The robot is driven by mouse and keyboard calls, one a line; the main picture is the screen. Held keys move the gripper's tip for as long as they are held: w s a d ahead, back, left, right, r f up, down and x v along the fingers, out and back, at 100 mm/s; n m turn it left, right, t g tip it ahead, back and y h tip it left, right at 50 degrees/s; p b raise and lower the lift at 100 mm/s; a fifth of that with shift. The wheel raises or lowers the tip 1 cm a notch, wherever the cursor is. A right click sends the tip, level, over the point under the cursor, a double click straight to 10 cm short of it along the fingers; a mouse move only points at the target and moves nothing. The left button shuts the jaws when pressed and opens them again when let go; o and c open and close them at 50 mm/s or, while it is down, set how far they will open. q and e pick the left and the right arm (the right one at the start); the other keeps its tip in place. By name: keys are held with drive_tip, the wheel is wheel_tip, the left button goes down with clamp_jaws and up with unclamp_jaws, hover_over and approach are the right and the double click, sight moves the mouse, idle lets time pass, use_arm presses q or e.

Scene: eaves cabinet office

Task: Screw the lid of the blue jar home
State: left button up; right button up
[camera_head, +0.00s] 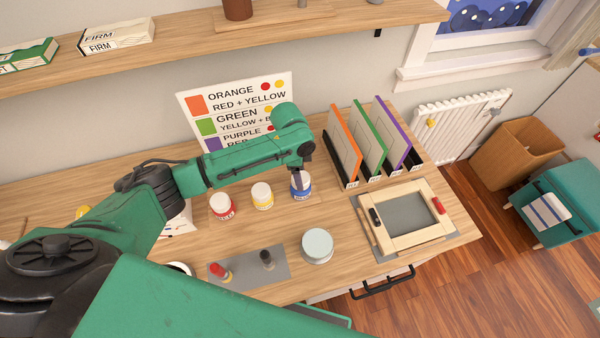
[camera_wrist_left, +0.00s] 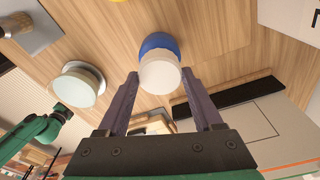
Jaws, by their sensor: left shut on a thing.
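The blue jar (camera_head: 300,191) stands upright on the desk, right of the yellow-labelled jar. In the left wrist view the jar's blue body (camera_wrist_left: 158,42) shows beyond its pale lid (camera_wrist_left: 160,76). My left gripper (camera_head: 300,176) is over the jar, its dark fingers pointing down. In the left wrist view its fingers (camera_wrist_left: 162,82) are on both sides of the lid, shut on it. The lid is over the jar's mouth; the thread and any gap under the lid are hidden.
A red jar (camera_head: 222,206) and a yellow jar (camera_head: 262,195) stand left of it. A rack of coloured boards (camera_head: 370,145) is close on the right. A round pale-lidded tin (camera_head: 317,245), a grey mat (camera_head: 248,269) and a wooden frame (camera_head: 405,217) lie in front.

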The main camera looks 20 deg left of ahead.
use_arm(q)
drive_tip(key=shift+f, duration=0.5)
drive_tip(key=o, duration=1.4)
drive_tip(key=shift+c, duration=0.2)
drive_tip(key=shift+r, duration=0.1)
wheel_tip(320, 180, up, 14)
drive_tip(key=a+b, duration=0.1)
drive_tip(key=b, duration=0.1)
drive_tip(key=shift+s+a+r+b, duration=0.15)
drive_tip(key=shift+a+b, duration=0.15)
drive_tip(key=shift+a, duration=0.05)
